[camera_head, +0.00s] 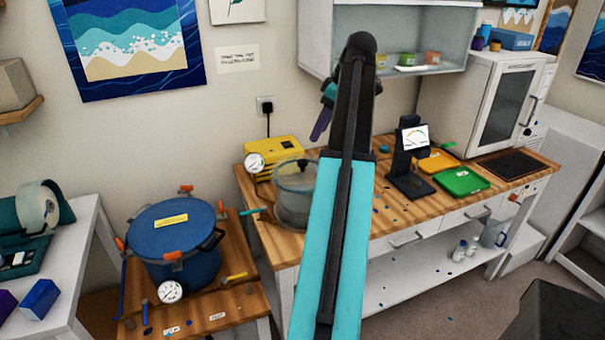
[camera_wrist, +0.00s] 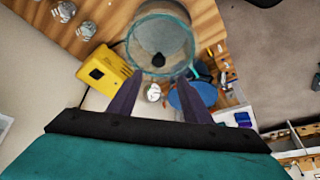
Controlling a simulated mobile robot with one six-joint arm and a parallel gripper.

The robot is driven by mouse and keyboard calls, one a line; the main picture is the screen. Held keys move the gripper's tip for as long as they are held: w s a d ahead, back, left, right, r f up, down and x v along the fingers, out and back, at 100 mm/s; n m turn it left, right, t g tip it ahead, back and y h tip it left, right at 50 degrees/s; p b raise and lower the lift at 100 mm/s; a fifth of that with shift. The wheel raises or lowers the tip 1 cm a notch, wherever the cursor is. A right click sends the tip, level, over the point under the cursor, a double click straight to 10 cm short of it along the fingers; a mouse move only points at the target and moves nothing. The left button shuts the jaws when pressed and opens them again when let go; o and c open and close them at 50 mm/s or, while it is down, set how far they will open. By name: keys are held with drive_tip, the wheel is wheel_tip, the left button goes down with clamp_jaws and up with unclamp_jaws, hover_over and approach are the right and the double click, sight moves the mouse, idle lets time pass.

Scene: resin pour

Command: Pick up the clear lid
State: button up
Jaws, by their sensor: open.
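The clear lid (camera_head: 294,172) appears as a see-through disc with a teal rim on top of a clear round chamber (camera_head: 292,210) on the wooden bench. My arm covers the chamber's right side. In the wrist view the teal rim of the lid (camera_wrist: 187,30) shows just beyond my fingertips, with a dark round spot below its middle. I cannot tell how firmly the lid sits. My gripper (camera_head: 321,123) is above and slightly right of the chamber, with purple fingers. In the wrist view my gripper (camera_wrist: 162,80) is open, with nothing held between the fingers.
A yellow pump box (camera_head: 272,154) with a gauge stands behind the chamber. A blue pressure pot (camera_head: 175,245) with orange clamps stands on a lower table at left. A dial stand (camera_head: 410,160), an orange tray (camera_head: 437,161) and a green tray (camera_head: 461,181) are further right.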

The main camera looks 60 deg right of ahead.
drive_tip(key=p, duration=0.2)
hover_over(304, 161)
drive_tip(key=s, duration=0.2)
drive_tip(key=shift+s+f, duration=0.2)
drive_tip(key=shift+f, duration=3.65)
drive_tip(key=shift+f, duration=0.1)
drive_tip(key=shift+p+x, duration=0.9)
drive_tip(key=shift+x, duration=0.25)
drive_tip(key=shift+p+x, duration=0.4)
drive_tip(key=shift+x, duration=0.95)
drive_tip(key=shift+w, duration=0.1)
drive_tip(key=shift+d, duration=0.1)
clamp_jaws()
